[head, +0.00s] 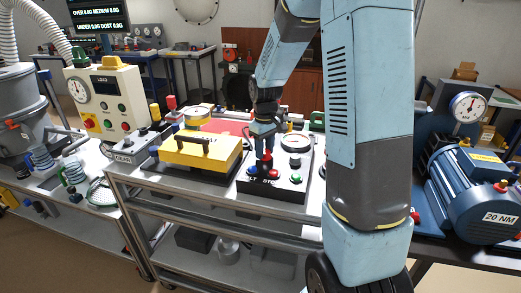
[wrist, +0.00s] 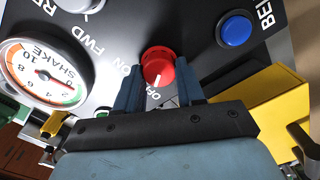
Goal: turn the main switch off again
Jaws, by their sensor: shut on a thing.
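The main switch is a red round knob (wrist: 158,62) on a black panel (wrist: 186,22), between ON and OFF lettering in the wrist view. A white mark on the knob faces the OFF lettering. My gripper (wrist: 157,75) is shut on the knob, one finger on each side. In the head view my gripper (head: 265,157) reaches down to the panel (head: 285,187) on the cart, and the fingers partly hide the knob there.
A blue button (wrist: 235,30) and a SHAKE gauge (wrist: 28,65) flank the knob. A yellow box with a handle (head: 190,153) stands left of the panel on the cart. A blue motor (head: 462,205) stands at the right, and a cream control box (head: 103,100) at the left.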

